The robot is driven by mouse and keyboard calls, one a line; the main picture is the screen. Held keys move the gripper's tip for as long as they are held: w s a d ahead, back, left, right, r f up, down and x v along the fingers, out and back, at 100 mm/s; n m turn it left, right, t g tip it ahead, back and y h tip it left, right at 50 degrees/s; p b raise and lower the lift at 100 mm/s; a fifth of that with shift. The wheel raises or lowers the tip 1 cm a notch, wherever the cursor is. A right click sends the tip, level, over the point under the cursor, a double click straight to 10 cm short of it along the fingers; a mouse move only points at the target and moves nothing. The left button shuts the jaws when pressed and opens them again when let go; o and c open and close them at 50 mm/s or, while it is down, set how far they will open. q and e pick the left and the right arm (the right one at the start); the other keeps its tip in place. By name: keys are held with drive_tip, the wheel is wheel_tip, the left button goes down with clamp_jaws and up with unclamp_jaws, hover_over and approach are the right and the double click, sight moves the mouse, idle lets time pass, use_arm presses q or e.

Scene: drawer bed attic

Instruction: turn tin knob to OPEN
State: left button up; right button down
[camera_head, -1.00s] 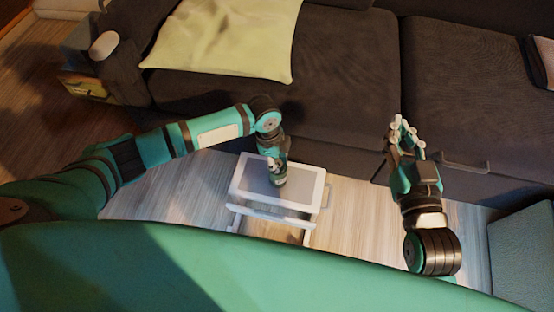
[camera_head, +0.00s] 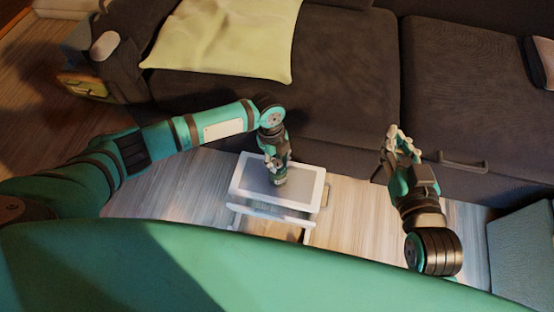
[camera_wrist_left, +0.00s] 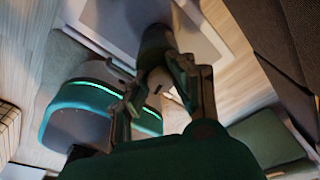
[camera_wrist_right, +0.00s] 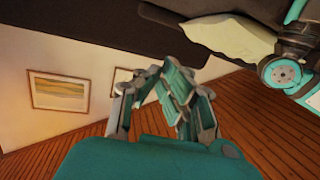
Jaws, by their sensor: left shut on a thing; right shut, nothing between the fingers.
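My left gripper (camera_head: 279,178) points down at the top of a small white-rimmed drawer unit (camera_head: 314,190). In the left wrist view my left gripper (camera_wrist_left: 158,82) is shut on a pale rounded piece, which I take to be the tin's knob (camera_wrist_left: 162,84). A dark green rounded body, seemingly the tin (camera_wrist_left: 155,44), shows just beyond the fingers. The fingers hide much of the knob, and I cannot read any marking or its angle. My right gripper (camera_head: 395,132) is shut and empty, raised in front of the sofa; it also shows in the right wrist view (camera_wrist_right: 160,82).
The dark sofa (camera_head: 330,80) with a pale yellow cushion (camera_head: 225,40) stands behind the unit. The unit's front drawer (camera_head: 270,228) is partly out. A grey-blue block (camera_head: 522,255) stands at the right. Wooden floor (camera_head: 355,220) is clear right of the unit.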

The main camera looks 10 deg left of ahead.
use_arm(q)
drive_tip(key=shift+a+f+m, duration=0.1)
drive_tip(key=shift+m, duration=1)
drive_tip(key=shift+m+y, duration=0.3)
drive_tip(key=shift+m, duration=0.4)
drive_tip(key=shift+m+g+b, duration=0.3)
drive_tip(key=shift+m+b, duration=0.05)
drive_tip(key=shift+m, duration=1.45)
drive_tip(key=shift+m+y, duration=0.3)
drive_tip(key=shift+m, duration=1.2)
use_arm(e)
drive_tip(key=shift+w+a+r+t+y, duration=0.15)
drive_tip(key=shift+r+t, duration=0.3)
drive_tip(key=shift+r, duration=0.25)
drive_tip(key=shift+w+a+r+t+y, duration=0.1)
drive_tip(key=shift+a+r+t+y, duration=0.1)
drive_tip(key=shift+r+t, duration=0.35)
drive_tip(key=shift+w+a+r+t+y, duration=0.15)
drive_tip(key=shift+r+t, duration=0.15)
drive_tip(key=shift+r, duration=0.55)
drive_tip(key=shift+s, duration=0.1)
use_arm(q)
drive_tip(key=o, duration=1)
drive_tip(key=shift+c, duration=0.2)
use_arm(e)
drive_tip(key=shift+d+f, duration=0.1)
drive_tip(key=shift+f, duration=0.05)
